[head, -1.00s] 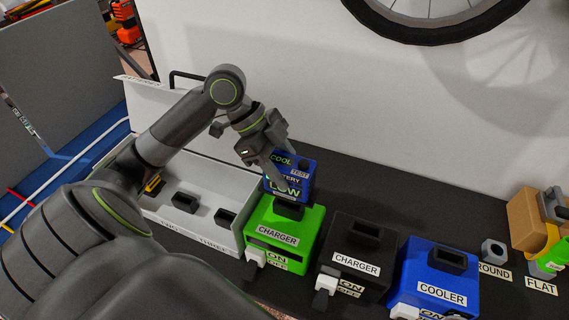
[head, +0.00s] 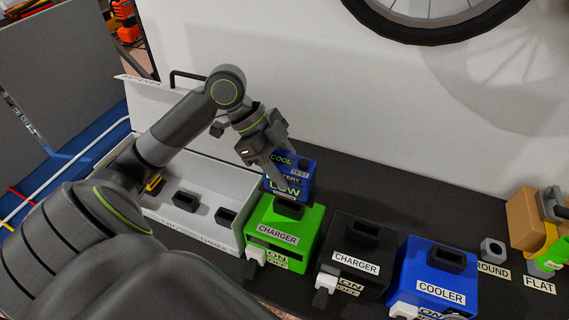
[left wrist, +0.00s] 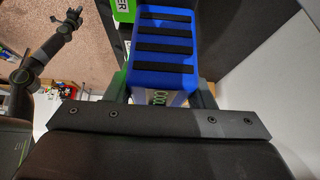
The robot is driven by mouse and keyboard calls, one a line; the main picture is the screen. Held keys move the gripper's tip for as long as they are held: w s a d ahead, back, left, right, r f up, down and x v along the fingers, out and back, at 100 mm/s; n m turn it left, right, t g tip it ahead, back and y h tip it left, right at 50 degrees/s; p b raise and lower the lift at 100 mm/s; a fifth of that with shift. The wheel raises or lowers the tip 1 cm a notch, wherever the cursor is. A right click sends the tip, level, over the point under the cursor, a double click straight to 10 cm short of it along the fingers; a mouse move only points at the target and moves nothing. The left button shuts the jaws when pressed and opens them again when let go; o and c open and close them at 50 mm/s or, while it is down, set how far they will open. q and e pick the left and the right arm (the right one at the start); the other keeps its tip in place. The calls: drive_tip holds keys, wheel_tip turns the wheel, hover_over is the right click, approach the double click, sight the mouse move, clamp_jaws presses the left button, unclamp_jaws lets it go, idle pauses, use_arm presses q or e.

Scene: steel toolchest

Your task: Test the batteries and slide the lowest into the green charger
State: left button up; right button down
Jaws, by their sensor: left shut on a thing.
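A blue battery (head: 291,182) with the words COOL, TEST and LOW on its face stands upright over the slot of the green charger (head: 285,236). Its lower end is at the slot; I cannot tell how deep it sits. My left gripper (head: 277,163) is shut on this battery from above and behind. In the left wrist view the blue battery (left wrist: 165,50), with dark ribs, is between the fingers. The green charger has a switch (head: 255,256) on its front beside an ON/OFF label.
A black charger (head: 357,245) and a blue cooler (head: 438,275) stand to the right of the green charger. A white tray (head: 222,178) with dark sockets lies to the left. ROUND and FLAT labels, a grey socket (head: 493,250) and a cardboard block are at the far right.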

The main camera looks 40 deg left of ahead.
use_arm(q)
drive_tip(key=shift+f+b, duration=1.65)
drive_tip(key=shift+f, duration=0.65)
drive_tip(key=o, duration=1.4)
drive_tip(key=shift+o, duration=0.2)
drive_tip(key=shift+r, duration=0.1)
drive_tip(key=p+v, duration=0.3)
drive_tip(key=v, duration=1.4)
drive_tip(key=shift+a+r, duration=0.1)
drive_tip(key=shift+a, duration=0.05)
